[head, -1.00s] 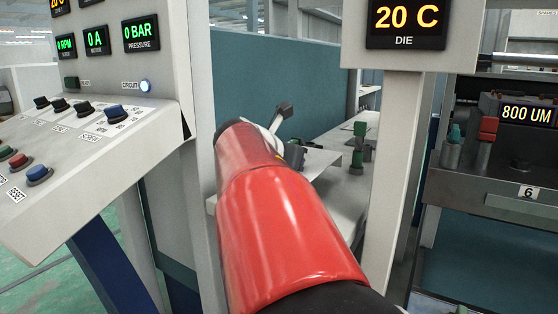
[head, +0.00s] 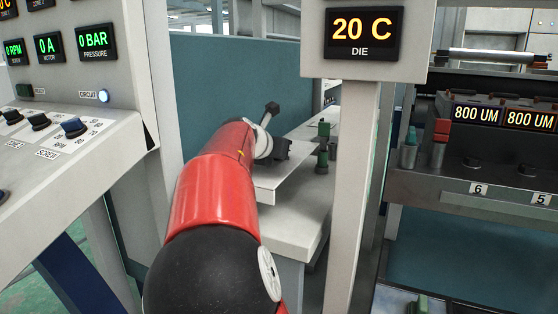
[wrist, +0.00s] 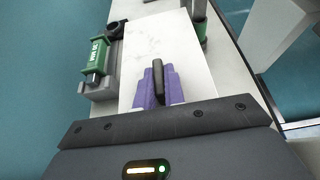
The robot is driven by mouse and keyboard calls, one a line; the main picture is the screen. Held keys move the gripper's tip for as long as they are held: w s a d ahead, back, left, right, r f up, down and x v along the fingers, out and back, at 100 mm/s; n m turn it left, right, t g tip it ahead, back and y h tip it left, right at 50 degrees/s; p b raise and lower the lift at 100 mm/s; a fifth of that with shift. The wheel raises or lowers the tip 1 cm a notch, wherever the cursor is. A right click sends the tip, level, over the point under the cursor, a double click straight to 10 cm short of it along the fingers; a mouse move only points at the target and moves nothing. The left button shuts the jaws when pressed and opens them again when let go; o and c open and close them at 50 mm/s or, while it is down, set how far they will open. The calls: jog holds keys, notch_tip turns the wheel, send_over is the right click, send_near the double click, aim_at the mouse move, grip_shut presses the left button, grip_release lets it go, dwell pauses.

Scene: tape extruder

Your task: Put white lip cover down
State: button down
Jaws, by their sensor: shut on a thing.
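The white lip cover appears to be the flat white plate (wrist: 158,42) under my gripper in the wrist view. It also shows in the head view (head: 285,180), just past my arm at the grey bench. My gripper (wrist: 158,88) has purple fingers shut on a dark upright grip that stands over the plate. The join between grip and plate is hidden by the fingers. In the head view my red arm covers part of the gripper. I cannot tell whether the plate touches the bench or hangs just above it.
The grey bench (head: 290,232) carries green-topped posts (head: 322,150) right of the plate. A green labelled block (wrist: 97,58) sits left of the plate in the wrist view. The die display post (head: 350,190) stands right, and the control panel (head: 70,145) left.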

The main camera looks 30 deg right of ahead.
aim_at(275, 161)
jog(key=shift+w+d+r, duration=0.1)
jog(key=shift+w+d, duration=0.05)
jog(key=shift+d, duration=0.15)
jog(key=shift+a+f, duration=0.1)
jog(key=shift+f, duration=1.7)
jog(key=shift+f, duration=0.1)
jog(key=c, duration=1.5)
grip_release()
jog(key=shift+f+b, duration=0.1)
jog(key=shift+b, duration=0.2)
jog(key=shift+r, duration=0.25)
jog(key=v, duration=1)
jog(key=shift+a+f+b, duration=0.1)
jog(key=shift+a+b, duration=0.15)
jog(key=shift+b, duration=0.1)
jog(key=shift+v, duration=0.85)
